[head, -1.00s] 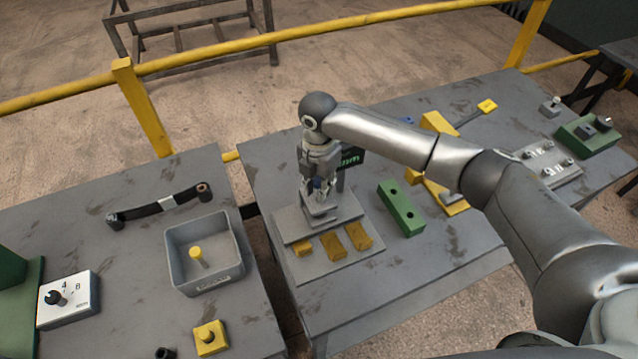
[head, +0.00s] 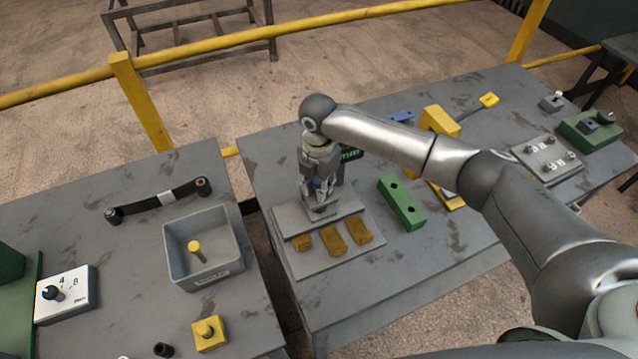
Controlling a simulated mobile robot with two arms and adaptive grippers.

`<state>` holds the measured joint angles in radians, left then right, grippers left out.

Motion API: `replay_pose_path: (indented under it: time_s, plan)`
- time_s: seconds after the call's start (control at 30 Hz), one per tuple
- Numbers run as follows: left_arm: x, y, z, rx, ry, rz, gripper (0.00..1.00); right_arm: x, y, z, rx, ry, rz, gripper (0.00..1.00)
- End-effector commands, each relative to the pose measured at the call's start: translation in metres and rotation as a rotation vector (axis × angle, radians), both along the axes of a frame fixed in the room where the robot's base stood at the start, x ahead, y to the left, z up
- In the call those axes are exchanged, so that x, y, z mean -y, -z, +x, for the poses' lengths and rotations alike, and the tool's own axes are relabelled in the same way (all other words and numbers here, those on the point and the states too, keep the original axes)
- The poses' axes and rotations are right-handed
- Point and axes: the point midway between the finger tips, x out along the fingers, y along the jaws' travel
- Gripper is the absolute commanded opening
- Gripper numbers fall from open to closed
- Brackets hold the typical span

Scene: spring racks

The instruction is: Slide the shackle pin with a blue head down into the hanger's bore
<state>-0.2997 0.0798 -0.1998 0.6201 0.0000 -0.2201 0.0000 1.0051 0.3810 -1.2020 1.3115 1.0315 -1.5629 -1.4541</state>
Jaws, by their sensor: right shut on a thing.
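My right gripper (head: 319,205) points down over the grey hanger fixture (head: 345,203) on the right-hand table. My left gripper is not in view.
Yellow-brown clips (head: 332,243) lie on the plate in front of the fixture. A green block with holes (head: 402,203) stands to its right. A gap separates the tables.

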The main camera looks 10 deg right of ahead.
Motion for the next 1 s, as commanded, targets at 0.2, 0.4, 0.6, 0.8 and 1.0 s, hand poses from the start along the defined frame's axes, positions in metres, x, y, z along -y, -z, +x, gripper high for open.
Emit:
replay_pose_path:
  time_s: [0.2, 0.4, 0.6, 0.8, 1.0]
  plan:
    - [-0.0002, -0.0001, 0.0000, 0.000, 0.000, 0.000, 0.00, -0.0002, -0.0003, 0.0002, 0.001, 0.000, 0.001, 0.04]
    - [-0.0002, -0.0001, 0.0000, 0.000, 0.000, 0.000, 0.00, -0.0001, -0.0003, 0.0002, 0.000, 0.000, 0.000, 0.45]
    - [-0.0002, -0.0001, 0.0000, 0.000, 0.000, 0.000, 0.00, -0.0001, -0.0002, 0.0002, 0.000, 0.000, 0.000, 0.46]
    - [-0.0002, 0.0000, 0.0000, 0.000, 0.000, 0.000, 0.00, 0.0000, 0.0003, -0.0001, -0.001, 0.000, -0.001, 0.67]
    - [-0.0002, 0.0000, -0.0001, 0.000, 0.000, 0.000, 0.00, 0.0001, 0.0002, -0.0001, -0.001, 0.000, -0.001, 0.67]
